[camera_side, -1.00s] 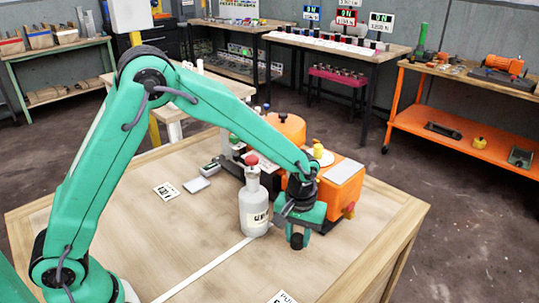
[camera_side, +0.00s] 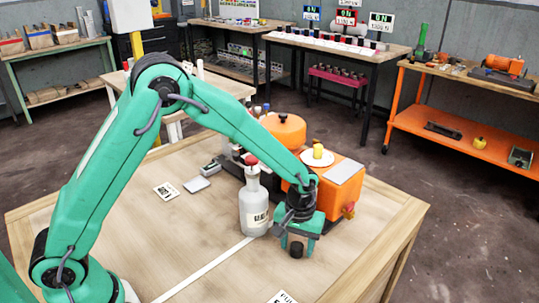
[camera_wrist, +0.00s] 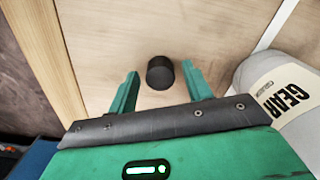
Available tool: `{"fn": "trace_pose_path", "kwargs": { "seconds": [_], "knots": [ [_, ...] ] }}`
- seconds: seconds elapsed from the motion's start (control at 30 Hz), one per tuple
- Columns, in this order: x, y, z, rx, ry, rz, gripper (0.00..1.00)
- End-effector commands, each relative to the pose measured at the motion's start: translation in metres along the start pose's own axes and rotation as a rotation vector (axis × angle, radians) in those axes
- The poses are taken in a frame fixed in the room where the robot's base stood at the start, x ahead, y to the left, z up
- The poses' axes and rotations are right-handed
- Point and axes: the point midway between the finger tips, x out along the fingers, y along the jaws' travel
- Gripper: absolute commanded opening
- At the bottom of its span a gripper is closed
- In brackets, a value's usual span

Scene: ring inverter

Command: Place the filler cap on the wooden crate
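A small black cylindrical cap, likely the filler cap (camera_wrist: 160,73), stands on the pale wooden top. It lies between the two green fingers of my gripper (camera_wrist: 159,72), which is open, with a gap on each side. In the side view my gripper (camera_side: 296,243) points down just over the cap (camera_side: 296,251), covering its upper part. The wooden work surface (camera_side: 150,235) has a framed edge and boarded side; I cannot tell whether it is the wooden crate, and no separate crate is recognisable.
A grey-white bottle with a red top (camera_side: 253,205) stands close left of my gripper. An orange machine (camera_side: 338,180) with a yellow knob on a white disc is behind it. The surface's front left (camera_side: 120,220) is clear apart from a pale strip and labels.

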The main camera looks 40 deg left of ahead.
Motion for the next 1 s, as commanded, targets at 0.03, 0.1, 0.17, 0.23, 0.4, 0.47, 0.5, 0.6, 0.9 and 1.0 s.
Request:
{"fn": "trace_pose_path", "kwargs": {
  "seconds": [0.03, 0.1, 0.17, 0.23, 0.4, 0.47, 0.5, 0.6, 0.9, 1.0],
  "knots": [
    [0.0, 0.0, 0.0, 0.0, 0.0, 0.0, 0.5],
    [0.0, 0.0, 0.0, 0.0, 0.0, 0.0, 0.5],
    [-0.001, 0.0, 0.0, 0.0, 0.001, 0.001, 0.5],
    [-0.003, 0.0, 0.0, 0.0, 0.001, 0.001, 0.5],
    [-0.015, 0.0, -0.001, 0.0, 0.002, 0.001, 0.5],
    [-0.022, 0.001, -0.001, 0.0, 0.003, 0.003, 0.5],
    [-0.027, 0.001, -0.001, 0.0, 0.003, 0.003, 0.5],
    [-0.042, 0.001, -0.001, 0.0, 0.004, 0.004, 0.5],
    [-0.09, 0.001, -0.001, 0.0, 0.004, 0.004, 0.5],
    [-0.103, 0.0, -0.001, 0.0, 0.002, 0.002, 0.5]
  ]
}}
